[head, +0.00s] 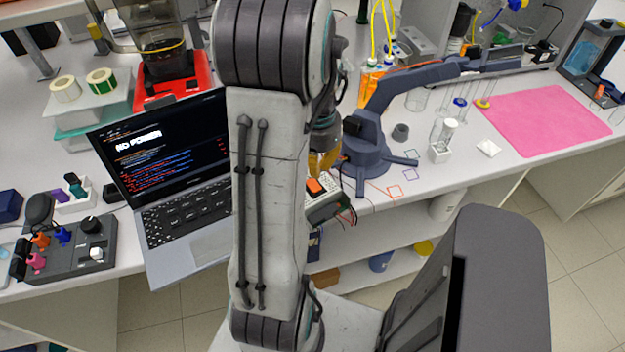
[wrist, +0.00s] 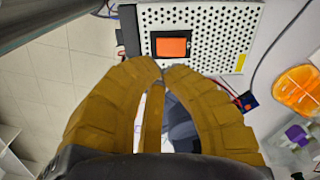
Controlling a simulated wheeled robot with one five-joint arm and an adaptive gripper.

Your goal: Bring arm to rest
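My arm stands upright through the middle of the head view and hides part of the bench. My gripper (wrist: 163,68) has yellow-brown curved fingers, and their tips come together in the wrist view with nothing seen between them. In the head view only a bit of its yellow fingers (head: 325,163) shows beside the arm. A white perforated box (wrist: 205,16) with an orange rocker switch (wrist: 173,47) lies just beyond the fingertips. I cannot tell whether they touch it. The switch also shows in the head view (head: 314,185).
A laptop (head: 165,160) reading "NO POWER" stands open left of my arm. A dark blue-grey desktop robot arm (head: 368,150) stands on the right. A pink mat (head: 545,120) lies farther right. A control box (head: 75,250) sits at the left front. Shelves lie below the bench edge.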

